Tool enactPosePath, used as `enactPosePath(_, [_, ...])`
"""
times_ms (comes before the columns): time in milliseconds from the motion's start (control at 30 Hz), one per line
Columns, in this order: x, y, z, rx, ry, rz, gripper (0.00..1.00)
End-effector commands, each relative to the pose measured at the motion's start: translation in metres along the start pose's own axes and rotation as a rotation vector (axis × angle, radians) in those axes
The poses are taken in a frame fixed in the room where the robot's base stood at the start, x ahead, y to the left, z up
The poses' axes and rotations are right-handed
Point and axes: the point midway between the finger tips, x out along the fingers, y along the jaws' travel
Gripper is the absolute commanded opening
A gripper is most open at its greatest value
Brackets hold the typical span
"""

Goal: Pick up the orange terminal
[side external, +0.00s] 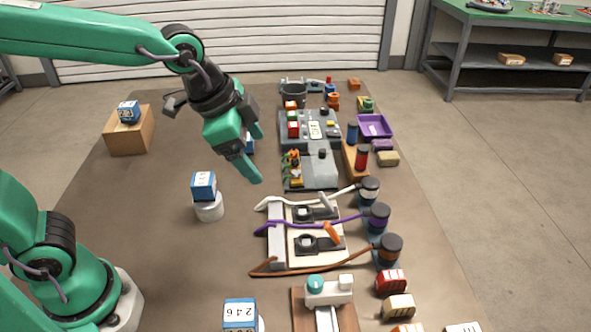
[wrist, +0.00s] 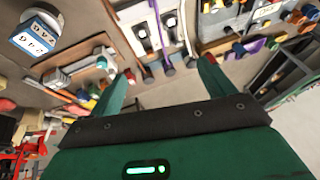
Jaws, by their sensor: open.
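An orange block (side external: 408,328), which looks like the orange terminal, lies at the bottom edge in the side view, mostly cut off. A smaller orange block (side external: 354,83) lies at the far end of the table. My gripper (side external: 258,155) is open and empty, high above the middle of the table, well apart from both orange blocks. In the wrist view my gripper (wrist: 168,68) has nothing between its fingers; I cannot tell which orange spot there is the terminal.
A two-lever panel (side external: 306,248) with white, purple and brown cables stands mid-table. Beyond it are a grey control unit (side external: 318,172) and a purple tray (side external: 375,126). A blue-and-white box (side external: 203,186) stands on a white cylinder (side external: 209,209). The table's left middle is mostly clear.

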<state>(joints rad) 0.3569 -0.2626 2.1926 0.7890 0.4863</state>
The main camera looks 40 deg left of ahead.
Motion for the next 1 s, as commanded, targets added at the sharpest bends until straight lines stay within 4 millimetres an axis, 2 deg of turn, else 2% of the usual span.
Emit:
enactPosePath(33, [0.009, 0.006, -0.013, 0.066, -0.001, 0.016, 0.82])
enactPosePath(267, [0.044, 0.039, -0.065, 0.351, 0.007, 0.071, 0.82])
enactPosePath(500, [0.085, 0.089, -0.111, 0.652, 0.024, 0.125, 0.82])
enactPosePath(667, [0.115, 0.130, -0.136, 0.852, 0.041, 0.159, 0.82])
enactPosePath(800, [0.141, 0.172, -0.152, 1.026, 0.059, 0.187, 0.82])
enactPosePath(1000, [0.171, 0.223, -0.165, 1.225, 0.083, 0.216, 0.82])
